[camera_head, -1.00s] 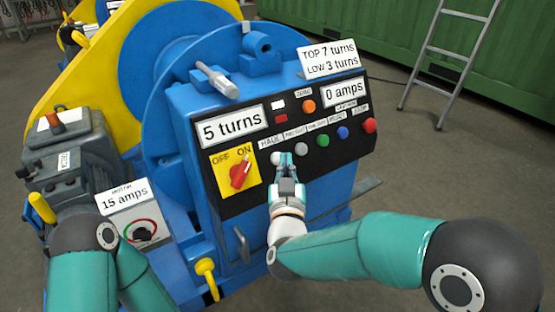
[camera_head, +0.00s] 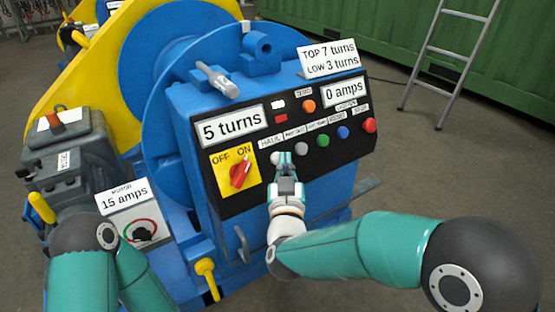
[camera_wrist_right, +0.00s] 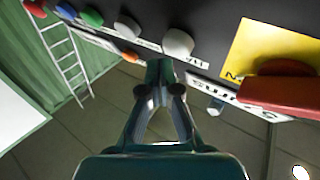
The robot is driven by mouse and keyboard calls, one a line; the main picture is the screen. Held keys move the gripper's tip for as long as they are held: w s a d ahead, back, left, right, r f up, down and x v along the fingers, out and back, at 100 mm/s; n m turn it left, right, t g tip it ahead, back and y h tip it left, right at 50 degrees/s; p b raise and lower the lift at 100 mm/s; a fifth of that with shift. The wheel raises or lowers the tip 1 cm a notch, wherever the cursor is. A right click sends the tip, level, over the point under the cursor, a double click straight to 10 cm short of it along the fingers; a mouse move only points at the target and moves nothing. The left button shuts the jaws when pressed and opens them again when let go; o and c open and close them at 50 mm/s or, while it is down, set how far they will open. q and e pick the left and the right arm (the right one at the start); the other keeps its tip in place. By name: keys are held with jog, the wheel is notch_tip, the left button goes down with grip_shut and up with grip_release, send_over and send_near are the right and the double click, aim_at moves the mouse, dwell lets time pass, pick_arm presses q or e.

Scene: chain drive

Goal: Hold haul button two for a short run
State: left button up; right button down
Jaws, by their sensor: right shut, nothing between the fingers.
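The blue control box has a black panel (camera_head: 232,204) with a row of buttons. A white button (camera_head: 276,158) sits under the HAUL label (camera_head: 270,142), left of a grey-white button (camera_head: 301,149). My right gripper (camera_head: 285,158) is shut and empty, its tips at the right side of the white button. In the right wrist view the shut tips (camera_wrist_right: 160,64) are close beside the white button (camera_wrist_right: 178,43); I cannot tell if they touch or press it. The turns display (camera_head: 230,127) reads 5 turns and the amps display (camera_head: 344,91) 0 amps. My left gripper is out of view.
Green (camera_head: 323,140), blue (camera_head: 343,132) and red (camera_head: 369,125) buttons continue the row rightward. A red switch (camera_head: 239,175) on a yellow plate is left of the gripper. A sign (camera_head: 327,58) reads top 7 turns, low 3 turns. The motor sign (camera_head: 124,200) reads 15 amps.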

jog(key=shift+w+a+f, duration=0.15)
jog(key=shift+w+a, duration=0.05)
jog(key=shift+w, duration=0.05)
jog(key=shift+w+a+f+b, duration=0.25)
jog(key=shift+w+b, duration=0.05)
jog(key=shift+w, duration=0.05)
dwell(2.3)
dwell(1.9)
jog(key=shift+s+d+r, duration=0.45)
jog(key=shift+s+d, duration=0.05)
jog(key=shift+s, duration=0.15)
jog(key=shift+s+d+r, duration=0.6)
jog(key=shift+s+d, duration=0.05)
jog(key=shift+s, duration=0.25)
jog(key=shift+s+d+r, duration=0.55)
jog(key=shift+s+d, duration=0.1)
jog(key=shift+s, duration=0.25)
